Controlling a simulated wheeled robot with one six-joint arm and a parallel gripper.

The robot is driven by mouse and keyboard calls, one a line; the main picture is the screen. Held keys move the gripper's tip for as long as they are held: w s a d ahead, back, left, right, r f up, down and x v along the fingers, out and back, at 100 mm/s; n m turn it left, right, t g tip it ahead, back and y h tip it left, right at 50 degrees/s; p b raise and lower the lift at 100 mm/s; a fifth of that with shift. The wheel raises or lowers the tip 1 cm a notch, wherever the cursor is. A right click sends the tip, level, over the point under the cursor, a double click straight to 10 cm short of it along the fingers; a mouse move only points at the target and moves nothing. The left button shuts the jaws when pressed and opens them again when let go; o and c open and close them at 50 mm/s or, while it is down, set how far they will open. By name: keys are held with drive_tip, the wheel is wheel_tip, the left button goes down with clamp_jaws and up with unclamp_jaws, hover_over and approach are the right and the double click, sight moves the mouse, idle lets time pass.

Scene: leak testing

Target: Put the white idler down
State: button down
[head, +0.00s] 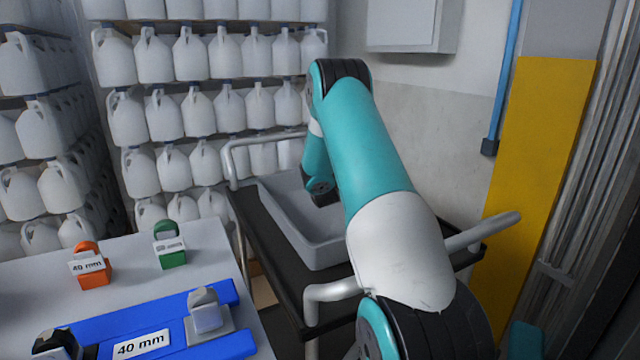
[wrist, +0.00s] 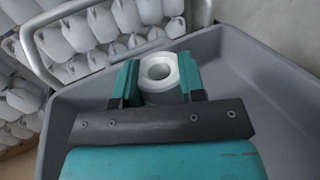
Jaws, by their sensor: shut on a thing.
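The white idler (wrist: 158,72) shows in the wrist view as a white ring-ended piece with a round hole. My gripper (wrist: 158,80) is shut on it, with one teal finger on each side. Both are over the grey tray (wrist: 282,75), which fills much of the wrist view. I cannot tell whether the idler touches the tray floor. In the head view my arm reaches over the same grey tray (head: 318,250) on the cart, and the fingers and idler are hidden behind the arm and tray wall.
The black cart (head: 270,270) has pale tube handles (head: 484,234). A table at left (head: 130,250) holds an orange block (head: 90,268), a green block (head: 170,248) and a blue fixture (head: 217,296) marked 40 mm. Shelves of white jugs (head: 190,55) stand behind.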

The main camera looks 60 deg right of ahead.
drive_tip(key=shift+f+b, duration=0.4)
drive_tip(key=shift+f, duration=1.9)
drive_tip(key=shift+f, duration=0.15)
drive_tip(key=c, duration=0.7)
unclamp_jaws()
drive_tip(key=b+v, duration=0.6)
drive_tip(key=shift+s+a, duration=0.2)
drive_tip(key=shift+a, duration=0.05)
drive_tip(key=shift+s+a+b, duration=0.25)
drive_tip(key=shift+a+b, duration=0.05)
drive_tip(key=shift+b, duration=0.2)
